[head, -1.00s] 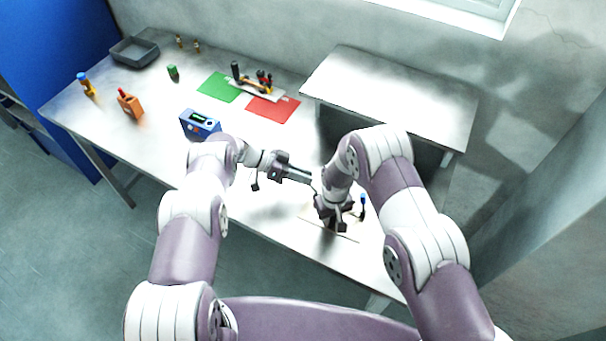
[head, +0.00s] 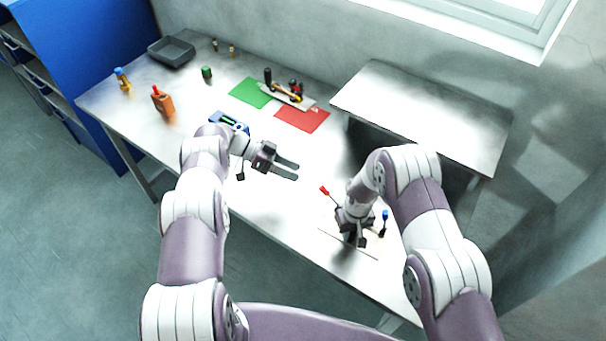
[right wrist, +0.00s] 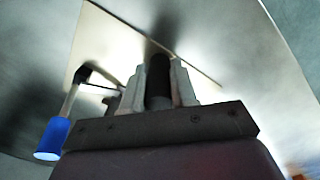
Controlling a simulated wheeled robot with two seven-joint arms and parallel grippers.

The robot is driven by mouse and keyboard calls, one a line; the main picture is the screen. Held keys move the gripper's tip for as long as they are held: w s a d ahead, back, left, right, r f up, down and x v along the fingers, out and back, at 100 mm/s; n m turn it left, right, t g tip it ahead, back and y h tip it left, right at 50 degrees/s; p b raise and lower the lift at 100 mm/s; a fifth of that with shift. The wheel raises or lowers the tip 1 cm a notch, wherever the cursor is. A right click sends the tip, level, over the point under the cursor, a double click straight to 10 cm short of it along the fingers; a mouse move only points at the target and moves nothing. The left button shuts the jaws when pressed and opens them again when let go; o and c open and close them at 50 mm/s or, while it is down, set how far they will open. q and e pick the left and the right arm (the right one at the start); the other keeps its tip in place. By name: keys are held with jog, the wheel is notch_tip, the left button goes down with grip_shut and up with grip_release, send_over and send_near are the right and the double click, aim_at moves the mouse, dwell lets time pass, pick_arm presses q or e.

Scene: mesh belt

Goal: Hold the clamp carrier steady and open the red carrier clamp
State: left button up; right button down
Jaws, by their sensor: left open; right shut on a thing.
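The clamp carrier's pale plate (head: 332,231) lies near the table's front edge, partly under my right gripper (head: 353,238). It also shows in the right wrist view (right wrist: 95,45). My right gripper is shut on a dark upright post (right wrist: 159,78). The red clamp handle (head: 324,190) sticks out up and left of my right wrist; the clamp's base is hidden behind my arm. A blue-handled clamp (head: 385,215) stands right of the gripper, and its blue grip (right wrist: 53,138) shows in the right wrist view. My left gripper (head: 297,170) is open and empty, apart from the red handle, up and left.
A blue device (head: 229,121) sits behind my left wrist. Green (head: 250,92) and red (head: 302,118) mats with tools between them lie farther back. A raised grey shelf (head: 425,110) stands at the back right.

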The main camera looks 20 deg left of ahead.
jog(key=c, duration=0.8)
grip_release()
